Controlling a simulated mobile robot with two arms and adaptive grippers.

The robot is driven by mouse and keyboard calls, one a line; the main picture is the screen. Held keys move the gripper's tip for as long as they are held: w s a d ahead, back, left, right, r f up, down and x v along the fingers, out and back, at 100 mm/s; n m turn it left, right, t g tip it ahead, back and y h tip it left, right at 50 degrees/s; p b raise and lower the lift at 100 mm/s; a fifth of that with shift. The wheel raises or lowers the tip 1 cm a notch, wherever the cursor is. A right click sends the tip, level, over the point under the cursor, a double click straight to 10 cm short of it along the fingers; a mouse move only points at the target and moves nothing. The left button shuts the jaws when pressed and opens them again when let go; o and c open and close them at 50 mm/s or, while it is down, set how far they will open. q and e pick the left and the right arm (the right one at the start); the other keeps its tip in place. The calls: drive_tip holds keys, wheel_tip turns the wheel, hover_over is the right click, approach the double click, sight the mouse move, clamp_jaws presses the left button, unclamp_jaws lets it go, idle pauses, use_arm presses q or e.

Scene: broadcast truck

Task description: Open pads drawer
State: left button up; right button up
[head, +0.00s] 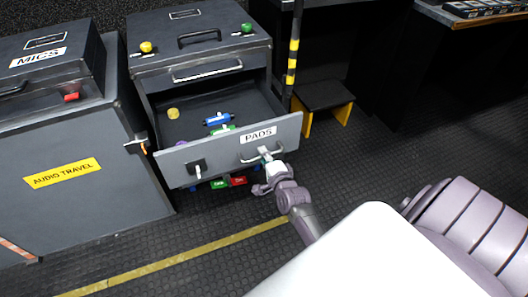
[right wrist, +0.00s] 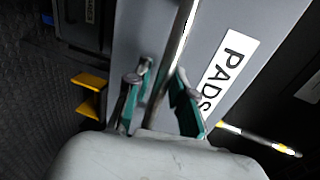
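The grey pads drawer (head: 190,160), with a white PADS label (head: 258,135) on its front, is pulled well out of the dark grey case. Its inside shows from above. A metal bar handle (head: 270,156) sits on the right part of its front; the bar also shows in the right wrist view (right wrist: 179,40). My right gripper (head: 266,160) is at this handle. In the right wrist view its teal-padded fingers (right wrist: 163,95) stand on either side of the bar, apart, with gaps showing beside it. My left gripper is not in view.
The drawer holds a yellow roll (head: 173,113) and a blue item (head: 218,119). Red and green items (head: 238,181) show below its front. An audio travel case (head: 70,190) stands at left, a black-and-yellow step stool (head: 325,96) at right. Floor in front is clear.

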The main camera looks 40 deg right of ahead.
drive_tip(key=shift+o, duration=0.7)
drive_tip(key=v, duration=1.2)
